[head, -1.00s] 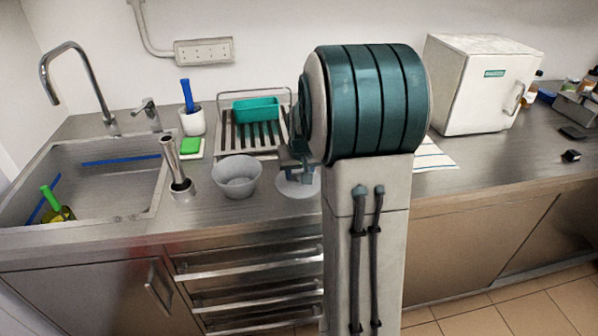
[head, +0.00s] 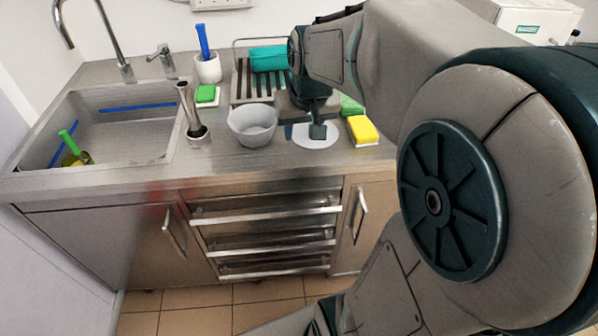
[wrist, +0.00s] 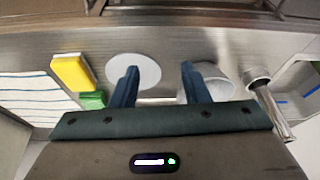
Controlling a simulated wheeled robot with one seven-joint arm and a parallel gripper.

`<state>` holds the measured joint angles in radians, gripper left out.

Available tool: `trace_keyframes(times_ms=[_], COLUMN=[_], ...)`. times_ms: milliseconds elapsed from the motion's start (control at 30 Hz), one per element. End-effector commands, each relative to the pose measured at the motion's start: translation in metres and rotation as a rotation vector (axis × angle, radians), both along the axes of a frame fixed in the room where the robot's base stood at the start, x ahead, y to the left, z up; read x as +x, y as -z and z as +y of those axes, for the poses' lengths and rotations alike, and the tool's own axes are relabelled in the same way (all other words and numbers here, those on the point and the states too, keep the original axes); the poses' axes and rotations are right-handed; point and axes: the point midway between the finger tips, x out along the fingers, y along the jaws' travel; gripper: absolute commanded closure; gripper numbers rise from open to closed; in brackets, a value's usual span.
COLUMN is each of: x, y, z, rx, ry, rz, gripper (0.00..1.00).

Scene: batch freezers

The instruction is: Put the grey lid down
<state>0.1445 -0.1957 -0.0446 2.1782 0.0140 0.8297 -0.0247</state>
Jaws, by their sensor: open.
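The grey lid (head: 316,140) is a pale flat disc lying on the steel counter, just right of the grey bowl (head: 252,126). In the wrist view the lid (wrist: 140,68) shows whole except where a finger overlaps its lower edge, and the bowl (wrist: 205,78) is beside it, partly behind the other finger. My gripper (head: 304,130) is over the lid in the head view, its fingers pointing down. In the wrist view my gripper (wrist: 159,68) has its fingers well apart with nothing between them. Whether a finger touches the lid I cannot tell.
A yellow sponge (head: 362,130) and a green one (head: 351,105) lie close right of the lid. A steel cylinder (head: 192,115) stands left of the bowl. A drying rack (head: 240,85) is behind; the sink (head: 110,135) is at left.

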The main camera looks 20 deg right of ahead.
Motion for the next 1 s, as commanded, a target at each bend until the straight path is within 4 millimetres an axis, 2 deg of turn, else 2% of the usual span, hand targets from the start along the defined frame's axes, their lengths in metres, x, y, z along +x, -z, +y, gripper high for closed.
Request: trace_keyframes(times_ms=[33, 100, 200, 333, 467, 700, 900, 1000], x=[-0.023, -0.051, -0.086, -0.114, -0.124, -0.124, -0.124, -0.124], y=[0.004, 0.013, 0.026, 0.038, 0.042, 0.042, 0.023, 0.025], z=[0.017, 0.035, 0.052, 0.065, 0.068, 0.068, 0.067, 0.067], rx=[0.002, 0.003, 0.002, -0.001, -0.002, -0.002, -0.004, -0.004], ry=[-0.033, -0.069, -0.109, -0.142, -0.152, -0.152, -0.152, -0.153], rz=[0.011, 0.032, 0.058, 0.080, 0.090, 0.090, 0.083, 0.083], gripper=[0.58, 0.58, 0.58, 0.58, 0.58, 0.58, 0.58, 0.58])
